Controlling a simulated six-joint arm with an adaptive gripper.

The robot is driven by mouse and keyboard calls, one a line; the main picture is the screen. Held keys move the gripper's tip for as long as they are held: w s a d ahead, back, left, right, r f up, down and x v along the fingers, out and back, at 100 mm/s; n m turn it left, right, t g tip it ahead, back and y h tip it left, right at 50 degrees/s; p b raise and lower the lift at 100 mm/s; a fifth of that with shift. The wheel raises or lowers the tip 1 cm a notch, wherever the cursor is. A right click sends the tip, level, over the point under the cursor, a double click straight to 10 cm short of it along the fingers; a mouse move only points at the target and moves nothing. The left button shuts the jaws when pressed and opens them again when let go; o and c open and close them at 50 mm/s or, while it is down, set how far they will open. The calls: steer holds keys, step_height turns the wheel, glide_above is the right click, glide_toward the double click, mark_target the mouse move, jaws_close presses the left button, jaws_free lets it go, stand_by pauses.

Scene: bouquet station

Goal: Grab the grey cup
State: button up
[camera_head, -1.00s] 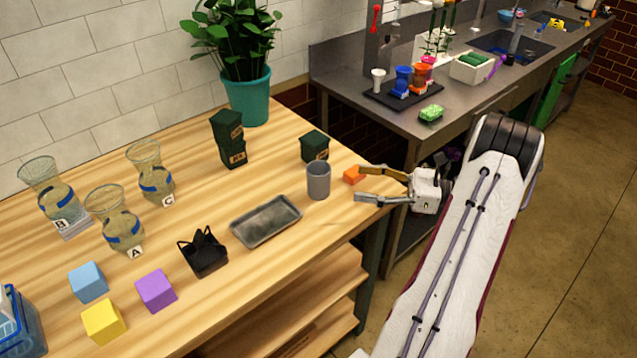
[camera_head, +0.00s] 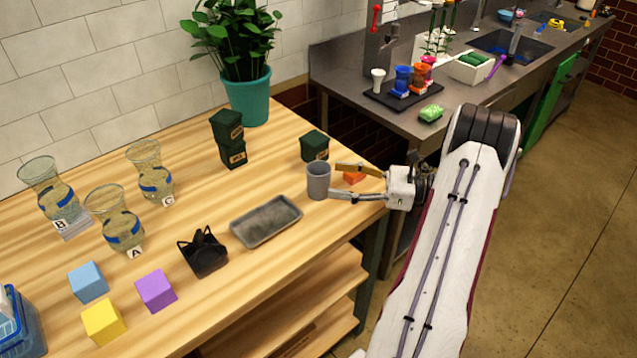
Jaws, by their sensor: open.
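The grey cup (camera_head: 317,181) stands upright on the wooden table, near its right end. My gripper (camera_head: 333,181) is open, its two fingers pointing left at the cup. The fingertips are at the cup's right side, one toward its back and one toward its front. I cannot tell whether they touch it or how far they reach around it. Nothing is held between the fingers.
An orange block (camera_head: 354,177) lies right of the cup, partly hidden by the upper finger. A dark green box (camera_head: 315,146) stands behind the cup. A grey metal tray (camera_head: 266,221) lies to its left. The table's front edge is close by.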

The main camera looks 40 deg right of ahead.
mark_target(319, 178)
steer(key=shift+w+a, duration=0.3)
steer(key=shift+w, duration=0.05)
steer(key=shift+w+a+f, duration=0.15)
steer(key=shift+w+a, duration=0.2)
steer(key=shift+w, duration=0.25)
steer(key=shift+w+a+f, duration=0.2)
steer(key=shift+w+a, duration=0.15)
steer(key=shift+w, duration=0.3)
steer(key=shift+w+a+f, duration=0.15)
steer(key=shift+w+a, duration=0.2)
steer(key=shift+w, duration=0.25)
steer(key=shift+w+a, duration=0.3)
steer(key=shift+w, duration=0.1)
steer(key=c, duration=1.3)
